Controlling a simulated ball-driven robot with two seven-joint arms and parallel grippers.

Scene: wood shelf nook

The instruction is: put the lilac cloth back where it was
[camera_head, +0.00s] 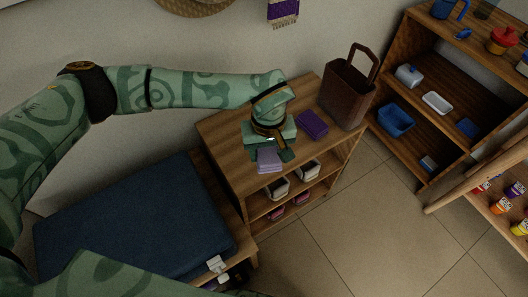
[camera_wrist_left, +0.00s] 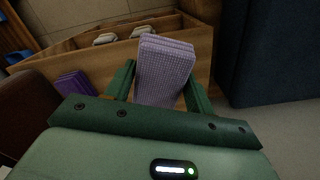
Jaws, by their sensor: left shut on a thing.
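The folded lilac cloth (camera_head: 268,160) is at the front edge of the wooden cabinet's top (camera_head: 227,128) in the head view. My left gripper (camera_head: 274,149) is shut on it from above. In the left wrist view the cloth (camera_wrist_left: 165,68) stands out between the two green fingers of my left gripper (camera_wrist_left: 158,92). I cannot tell whether the cloth touches the top. My right gripper is not in view, though part of my right arm shows at the bottom of the head view.
A dark purple folded cloth (camera_head: 313,124) and a brown bag (camera_head: 346,92) stand on the cabinet top, right of my gripper. Shoes (camera_head: 277,188) fill the shelves below. A blue-cushioned bench (camera_head: 140,225) is at left. Another shelf (camera_head: 440,75) stands at right, with open floor between.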

